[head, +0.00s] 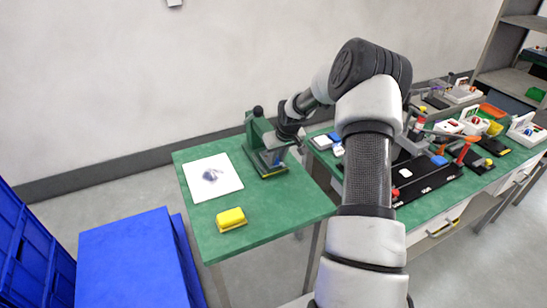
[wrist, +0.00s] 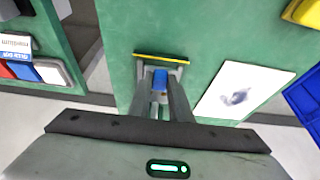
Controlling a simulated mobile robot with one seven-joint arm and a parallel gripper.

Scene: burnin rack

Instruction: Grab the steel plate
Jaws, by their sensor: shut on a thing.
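My gripper (wrist: 160,82) reaches down at the green hand press (head: 254,128) on the left green table. Its two fingers are closed around a small piece with a blue face (wrist: 160,78), at the grey base of the press. I take this piece for the steel plate; the fingers and arm hide most of it, and its full shape cannot be made out. It seems to be still within the press, in front of the yellow-edged strip (wrist: 160,57).
A white sheet with a dark smudge (head: 225,185) and a yellow block (head: 231,219) lie on the left table (head: 280,205). Blue crates (head: 135,260) stand at the lower left. The right bench (head: 440,205) is crowded with devices.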

